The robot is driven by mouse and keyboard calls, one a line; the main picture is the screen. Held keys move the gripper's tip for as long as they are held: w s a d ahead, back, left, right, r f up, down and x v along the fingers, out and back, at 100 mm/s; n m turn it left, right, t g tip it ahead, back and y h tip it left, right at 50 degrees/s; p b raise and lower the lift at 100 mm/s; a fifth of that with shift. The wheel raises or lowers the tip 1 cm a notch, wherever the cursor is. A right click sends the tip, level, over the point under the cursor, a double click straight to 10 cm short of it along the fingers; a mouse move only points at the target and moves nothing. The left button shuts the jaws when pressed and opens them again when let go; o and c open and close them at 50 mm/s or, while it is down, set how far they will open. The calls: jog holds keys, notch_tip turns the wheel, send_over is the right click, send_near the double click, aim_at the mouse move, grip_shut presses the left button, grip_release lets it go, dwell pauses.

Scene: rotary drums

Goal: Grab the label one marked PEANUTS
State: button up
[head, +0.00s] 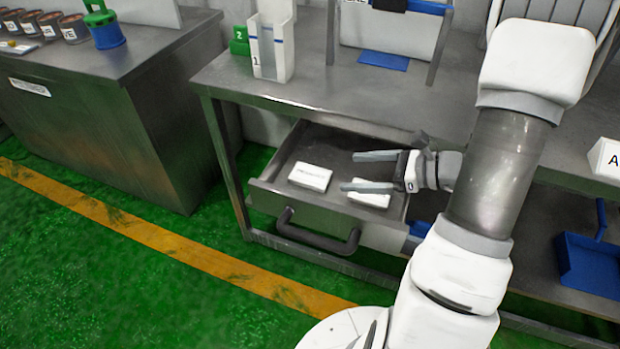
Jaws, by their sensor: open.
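Two white label blocks lie in an open metal drawer (262,186). The left block (310,177) has a line of dark print on its top, too small for me to read. The right block (370,197) is partly hidden under my gripper; its marking cannot be read either. I cannot tell which one says PEANUTS. My gripper (352,171) reaches in from the right over the drawer, fingers pointing left. It is open and empty. One finger passes over the right block, and the left block lies beyond the fingertips.
The drawer has a dark handle (315,236) at its front and hangs below a metal workbench (300,80). A white holder (271,48) stands on the bench. A second counter (110,100) stands at left. Green floor (80,290) lies open in front.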

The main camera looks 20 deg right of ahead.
aim_at(304, 172)
jog(key=b+x, duration=0.3)
jog(key=x, duration=0.9)
jog(key=c, duration=1.3)
